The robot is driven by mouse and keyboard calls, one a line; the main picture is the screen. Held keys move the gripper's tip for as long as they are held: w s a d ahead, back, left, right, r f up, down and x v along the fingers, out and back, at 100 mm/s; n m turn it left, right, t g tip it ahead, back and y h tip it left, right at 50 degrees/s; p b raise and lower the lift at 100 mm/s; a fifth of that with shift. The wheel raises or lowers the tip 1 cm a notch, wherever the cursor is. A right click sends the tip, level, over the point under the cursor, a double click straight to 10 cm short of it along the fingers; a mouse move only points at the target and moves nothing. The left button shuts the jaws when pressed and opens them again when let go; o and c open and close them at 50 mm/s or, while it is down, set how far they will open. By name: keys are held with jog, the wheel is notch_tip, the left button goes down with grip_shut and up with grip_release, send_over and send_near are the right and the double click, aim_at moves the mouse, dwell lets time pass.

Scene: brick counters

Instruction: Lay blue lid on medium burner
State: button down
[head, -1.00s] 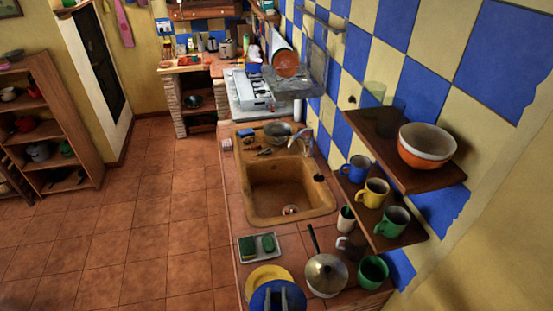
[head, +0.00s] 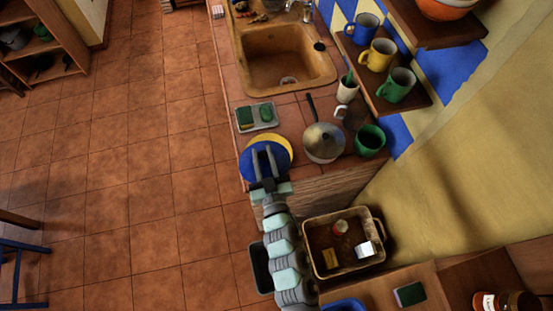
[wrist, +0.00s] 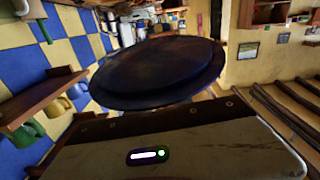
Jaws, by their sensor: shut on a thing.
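The blue lid (head: 248,164) is held in my gripper (head: 264,158), over the near left corner of the sink counter. In the wrist view the lid (wrist: 155,72) is a dark blue disc filling the middle, with the gripper's fingers hidden. My gripper is shut on the lid. The stove and its medium burner are out of the head view now, and I cannot make them out in the wrist view.
A yellow plate or lid (head: 283,143) lies partly under the blue lid. A sponge tray (head: 243,128), silver pot (head: 323,142) and green mug (head: 370,140) stand nearby. The sink (head: 285,65) is beyond. Mug shelves line the right wall. The floor at left is mostly clear.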

jog(key=w+f+y+b, duration=0.1)
jog(key=b, duration=0.1)
jog(key=w+f+n+g+y+b, duration=0.1)
jog(key=w+b, duration=0.1)
jog(key=w+d+f+n+y+b, duration=0.1)
jog(key=w+f+b, duration=0.1)
jog(key=shift+w, duration=0.2)
jog(key=w+d+r+n+g+y+b, duration=0.1)
jog(key=w+d+r+b, duration=0.1)
jog(key=w+r+b, duration=0.1)
jog(key=shift+w+d+r+b, duration=0.3)
jog(key=shift+w+r+b, duration=0.15)
jog(key=shift+w, duration=0.5)
jog(key=shift+f+b, duration=4.15)
jog(key=shift+f, duration=5.75)
